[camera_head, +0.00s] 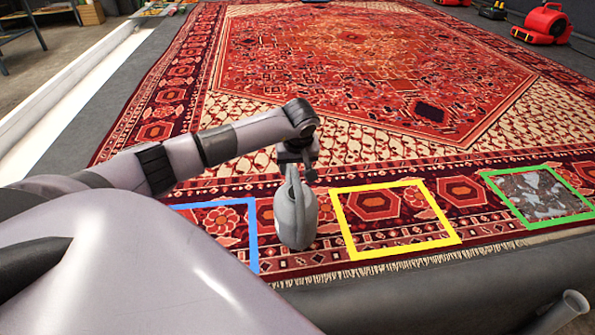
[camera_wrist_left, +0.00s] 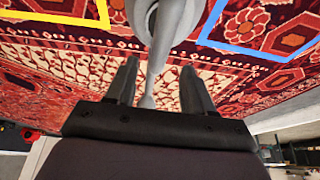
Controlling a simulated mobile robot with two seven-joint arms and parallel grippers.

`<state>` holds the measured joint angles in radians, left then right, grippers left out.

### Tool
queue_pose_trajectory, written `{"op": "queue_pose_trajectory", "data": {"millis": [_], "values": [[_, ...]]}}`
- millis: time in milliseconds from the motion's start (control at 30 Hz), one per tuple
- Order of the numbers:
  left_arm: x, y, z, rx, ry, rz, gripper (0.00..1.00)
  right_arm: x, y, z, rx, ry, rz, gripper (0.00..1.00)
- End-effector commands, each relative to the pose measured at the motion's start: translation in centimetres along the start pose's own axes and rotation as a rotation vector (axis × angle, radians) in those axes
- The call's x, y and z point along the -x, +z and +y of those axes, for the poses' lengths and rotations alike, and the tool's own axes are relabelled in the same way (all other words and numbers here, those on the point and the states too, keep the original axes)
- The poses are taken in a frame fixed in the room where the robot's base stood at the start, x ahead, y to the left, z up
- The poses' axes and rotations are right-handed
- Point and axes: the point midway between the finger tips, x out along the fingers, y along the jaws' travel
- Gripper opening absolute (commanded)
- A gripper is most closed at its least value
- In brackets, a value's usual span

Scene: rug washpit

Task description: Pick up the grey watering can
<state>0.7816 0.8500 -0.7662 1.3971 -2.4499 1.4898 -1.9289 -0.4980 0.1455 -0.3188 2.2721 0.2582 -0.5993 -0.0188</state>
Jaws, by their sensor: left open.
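The grey watering can (camera_head: 298,215) is upright at the near border of the rug, between the blue and yellow frames. My left gripper (camera_head: 297,172) is directly above it, pointing down, with the can's top close beneath. In the left wrist view, the watering can (camera_wrist_left: 166,20) is beyond the fingertips, and a slim grey part of it runs down between the two fingers. My left gripper (camera_wrist_left: 160,68) is open there, with visible gaps on both sides of that part. My right gripper is in neither view.
A blue frame (camera_head: 253,235), a yellow frame (camera_head: 400,254) and a green frame (camera_head: 562,217) with grey pieces inside lie along the near edge of the patterned rug (camera_head: 390,60). Red blowers (camera_head: 543,25) stand at the back right. A grey tube (camera_head: 565,308) is at the lower right.

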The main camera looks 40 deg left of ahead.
Motion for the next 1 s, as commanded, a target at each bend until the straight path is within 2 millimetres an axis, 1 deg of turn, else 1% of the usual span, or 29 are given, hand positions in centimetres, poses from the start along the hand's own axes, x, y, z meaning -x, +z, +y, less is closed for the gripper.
{"op": "queue_pose_trajectory", "data": {"millis": [33,100,200,300,400,600,633,667,700,767,800,1000], "values": [[-1.0,0.3,0.1,0.002,0.001,-0.003,0.52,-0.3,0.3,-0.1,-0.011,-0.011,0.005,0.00],[-2.1,0.5,0.2,0.002,0.002,-0.005,0.52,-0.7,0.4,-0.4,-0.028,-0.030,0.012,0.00],[-3.6,0.6,0.3,0.003,0.003,-0.005,0.52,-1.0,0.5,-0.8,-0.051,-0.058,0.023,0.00],[-4.7,0.5,0.2,0.004,0.003,-0.003,0.52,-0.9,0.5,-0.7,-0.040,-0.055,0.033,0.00],[-5.0,0.4,0.3,0.002,0.004,-0.003,0.52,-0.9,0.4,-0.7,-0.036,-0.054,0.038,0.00],[-5.0,0.4,0.3,0.001,0.004,-0.003,0.52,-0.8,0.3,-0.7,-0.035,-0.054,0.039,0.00],[-5.0,0.3,0.3,0.002,0.004,-0.003,0.46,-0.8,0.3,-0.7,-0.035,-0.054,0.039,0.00],[-5.0,0.3,0.3,0.002,0.004,-0.003,0.36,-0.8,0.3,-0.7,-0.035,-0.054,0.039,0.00],[-5.0,0.3,0.3,0.002,0.005,-0.003,0.23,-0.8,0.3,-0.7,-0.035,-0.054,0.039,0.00],[-5.0,0.3,0.3,0.002,0.004,-0.003,0.04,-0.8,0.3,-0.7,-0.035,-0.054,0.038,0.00],[-5.0,0.3,0.3,0.002,0.005,-0.003,0.00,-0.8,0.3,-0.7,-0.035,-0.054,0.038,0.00],[-5.0,0.3,0.3,0.002,0.004,-0.003,0.00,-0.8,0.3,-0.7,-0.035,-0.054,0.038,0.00]]}}
